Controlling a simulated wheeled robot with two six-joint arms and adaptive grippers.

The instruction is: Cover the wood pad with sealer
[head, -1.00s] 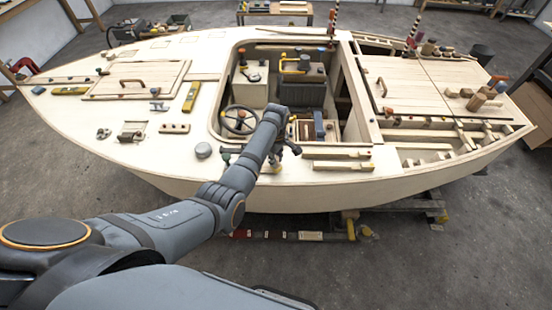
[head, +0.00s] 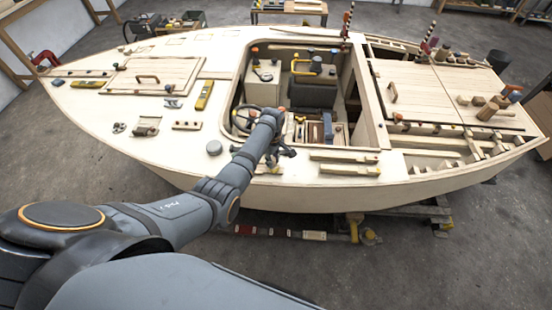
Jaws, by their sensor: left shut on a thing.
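The pale plywood hull (head: 330,195) fills the middle of the head view. My left arm reaches to the near cockpit edge. My left gripper (head: 277,158) is over the near side deck there, right of the steering wheel (head: 246,119). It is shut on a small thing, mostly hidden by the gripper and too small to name. Two pale wooden strips (head: 343,169) lie on the side deck just right of the gripper. I cannot tell which piece is the wood pad, and no sealer is clearly recognisable. My right gripper is out of view.
The open cockpit (head: 300,92) beyond the gripper holds boxes and a yellow-handled item (head: 307,68). Several wooden pieces (head: 487,110) stand on the right deck.

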